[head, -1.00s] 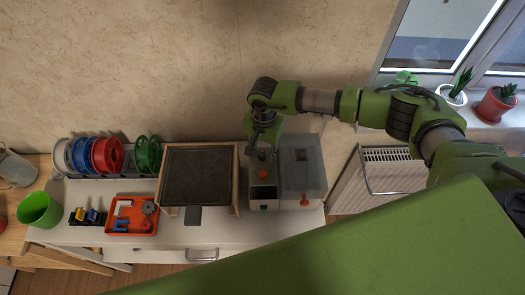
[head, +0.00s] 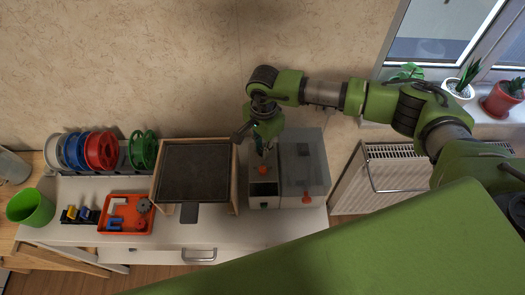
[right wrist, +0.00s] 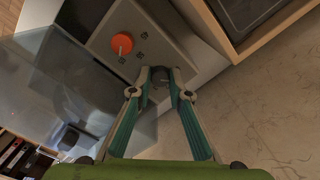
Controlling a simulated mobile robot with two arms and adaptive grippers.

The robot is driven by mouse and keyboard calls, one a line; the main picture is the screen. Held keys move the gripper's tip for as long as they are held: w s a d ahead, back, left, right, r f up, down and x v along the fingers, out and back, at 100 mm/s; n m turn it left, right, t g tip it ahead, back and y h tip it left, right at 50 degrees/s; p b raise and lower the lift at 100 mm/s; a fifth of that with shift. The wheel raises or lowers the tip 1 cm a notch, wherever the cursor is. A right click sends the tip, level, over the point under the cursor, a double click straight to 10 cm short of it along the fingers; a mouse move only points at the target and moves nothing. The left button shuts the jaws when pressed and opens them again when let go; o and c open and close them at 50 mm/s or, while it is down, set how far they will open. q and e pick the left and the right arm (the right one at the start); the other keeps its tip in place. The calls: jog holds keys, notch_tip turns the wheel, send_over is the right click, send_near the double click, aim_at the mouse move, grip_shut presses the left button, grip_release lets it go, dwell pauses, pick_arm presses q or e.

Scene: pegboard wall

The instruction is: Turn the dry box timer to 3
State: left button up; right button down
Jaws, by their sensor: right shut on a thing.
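The dry box stands on the white cabinet, with a light control unit (head: 264,202) at its left and a clear smoky cover (head: 305,165) at its right. An orange dial (head: 263,170) sits on the control unit; in the right wrist view the orange dial (right wrist: 122,43) has a pale pointer mark and small symbols around it. My right gripper (head: 263,154) is over the unit's rear part. In the right wrist view its teal fingers (right wrist: 160,76) are closed on a small dark knob beside the orange dial, mostly hidden by the fingertips. My left gripper is out of view.
A wood-framed dark plate (head: 195,171) stands close on the left. Farther left are an orange tray (head: 125,226), spools (head: 101,151) and a green bin (head: 31,207). The wall is close behind; a radiator (head: 400,180) and window are right.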

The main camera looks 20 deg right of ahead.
jog(key=m+b, duration=0.1)
jog(key=m, duration=0.1)
jog(key=m+b, duration=0.1)
jog(key=b, duration=0.1)
jog(key=m+b, duration=0.2)
jog(key=shift+f+m, duration=0.25)
jog(key=shift+m, duration=0.05)
jog(key=m+b, duration=0.3)
jog(key=m, duration=0.1)
jog(key=shift+b, duration=0.4)
jog(key=m+b, duration=0.3)
jog(key=m, duration=0.2)
jog(key=shift+r, duration=0.1)
jog(key=m+b, duration=0.2)
jog(key=m, duration=0.2)
jog(key=shift+r+m+b, duration=0.15)
jog(key=shift+m+b, duration=0.25)
jog(key=shift+w, duration=0.1)
jog(key=c, duration=1.9)
grip_release()
